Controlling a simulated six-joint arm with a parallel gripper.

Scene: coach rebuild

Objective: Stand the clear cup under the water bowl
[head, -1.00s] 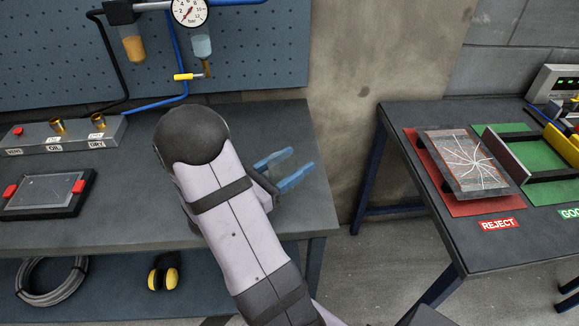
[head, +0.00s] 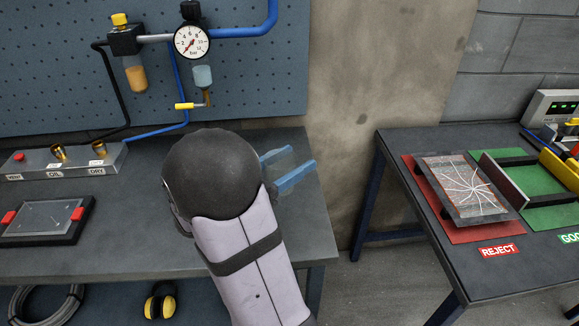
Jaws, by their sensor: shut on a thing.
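The clear cup (head: 284,164) is see-through and faint, held between the two blue fingers of my gripper (head: 299,158). My gripper is shut on it, near the right end of the workbench; whether the cup is clear of the top is hard to tell. The water bowl (head: 203,77) is a clear bowl with pale blue liquid, hanging under the gauge on the pegboard, up and left of my gripper. A brass drain elbow and a yellow lever (head: 185,106) sit below it. My dark wrist hides part of the bench under the bowl.
An amber bowl (head: 136,77) hangs left of the water bowl. A grey block (head: 70,160) with brass fittings and a framed panel (head: 45,219) with red clamps are on the bench's left. Right, across a gap, stands a table with a cracked panel (head: 463,186).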

